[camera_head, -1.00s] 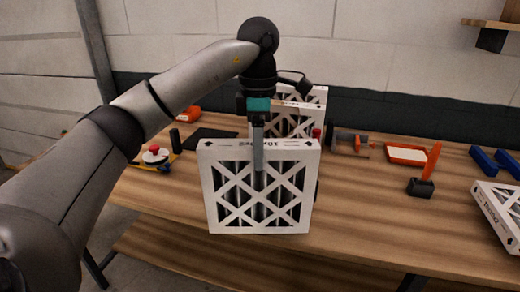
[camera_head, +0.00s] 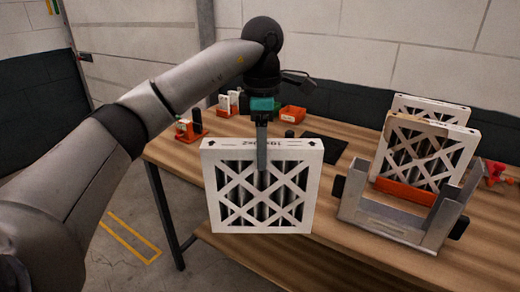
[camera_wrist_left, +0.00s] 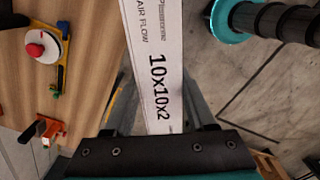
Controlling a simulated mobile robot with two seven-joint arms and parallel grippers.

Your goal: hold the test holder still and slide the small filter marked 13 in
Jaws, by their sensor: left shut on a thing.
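My left gripper (camera_head: 262,160) is shut on the top edge of a white-framed filter (camera_head: 208,185) with a crisscross face. The filter hangs upright in front of the table's left part. Its edge reads 10x10x2 in the left wrist view (camera_wrist_left: 158,80); I see no 13 on it. A grey metal holder (camera_head: 385,222), likely the test holder, stands on the table to the right, apart from the held filter. It has upright sides and an orange bar (camera_head: 405,192) across it. My right gripper is not in view.
Two white filters (camera_head: 455,132) (camera_head: 432,105) stand at or behind the holder; I cannot tell whether the nearer is inside. An orange bin (camera_head: 292,114), a dark mat (camera_head: 325,147) and a red-orange tool (camera_head: 188,130) lie behind the held filter. The wooden table's (camera_head: 300,255) front is clear.

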